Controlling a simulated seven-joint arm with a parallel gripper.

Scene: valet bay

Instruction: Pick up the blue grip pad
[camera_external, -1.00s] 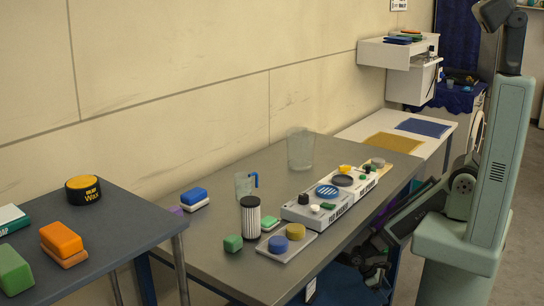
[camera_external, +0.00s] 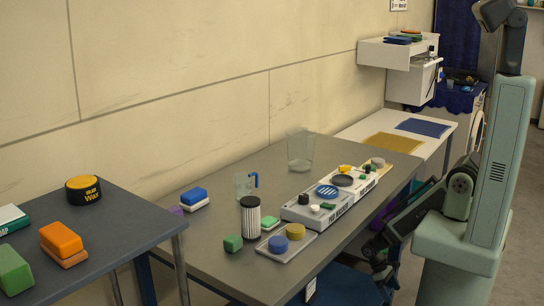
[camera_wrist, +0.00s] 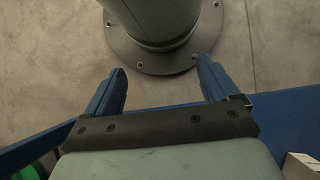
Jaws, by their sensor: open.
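Several blue pieces show in the external view, and I cannot tell for certain which is the grip pad. A blue round pad (camera_external: 278,243) sits beside a yellow round one (camera_external: 295,231) on a light tray (camera_external: 268,256) near the table's front edge. A blue-striped disc (camera_external: 326,191) lies on the grey block behind. A blue block (camera_external: 193,194) rests on a white one at the table's left. My gripper (camera_wrist: 161,63) is open and empty in the wrist view, over the floor and my base. It is not clearly visible in the external view, and no pad shows between its fingers.
A white-and-black cylinder (camera_external: 250,217), a green block (camera_external: 233,243), a jug (camera_external: 244,185) and a clear bin (camera_external: 300,149) stand on the grey table (camera_external: 210,265). A second dark table (camera_external: 125,225) is at left. A blue mat (camera_external: 423,127) lies at the back.

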